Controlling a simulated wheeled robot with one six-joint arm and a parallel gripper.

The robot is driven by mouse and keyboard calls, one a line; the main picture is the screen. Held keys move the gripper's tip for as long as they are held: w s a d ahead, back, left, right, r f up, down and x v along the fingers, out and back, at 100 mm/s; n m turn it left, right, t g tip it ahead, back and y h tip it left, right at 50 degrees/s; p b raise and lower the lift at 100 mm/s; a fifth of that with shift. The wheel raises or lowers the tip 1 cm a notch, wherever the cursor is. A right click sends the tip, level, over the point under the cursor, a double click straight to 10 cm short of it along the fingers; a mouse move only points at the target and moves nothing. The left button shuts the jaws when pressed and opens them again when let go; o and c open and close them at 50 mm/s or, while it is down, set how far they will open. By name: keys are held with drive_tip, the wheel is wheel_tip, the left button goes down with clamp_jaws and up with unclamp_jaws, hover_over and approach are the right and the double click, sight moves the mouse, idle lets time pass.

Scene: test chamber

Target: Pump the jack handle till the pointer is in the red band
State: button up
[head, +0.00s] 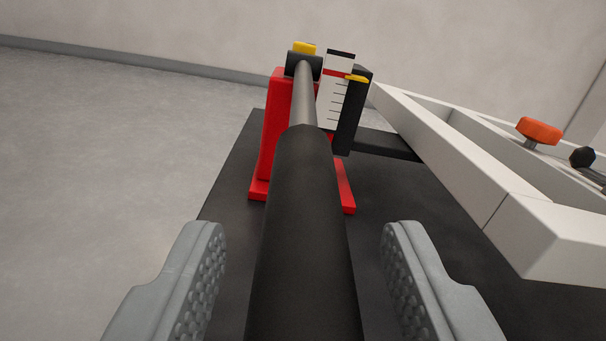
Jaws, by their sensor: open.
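The jack handle has a long black grip (300,220) and a thinner grey rod (305,95) running up to a dark pivot. The red jack stand (274,130) is upright behind it. A white scale (331,105) with tick marks stands right of the rod, with a red band (336,72) near its top. The yellow pointer (357,78) is at the scale's right edge, about level with the red band or just under it; I cannot tell exactly. My gripper (305,240) is open, one finger on each side of the black grip, with gaps on both sides.
A dark mat (228,185) lies under the jack on the grey floor (100,170). A pale beam frame (460,170) takes up the right side, with an orange knob (539,130) and a black knob (582,157). The floor at left is clear.

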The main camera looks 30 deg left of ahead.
drive_tip(key=shift+x, duration=0.9)
clamp_jaws()
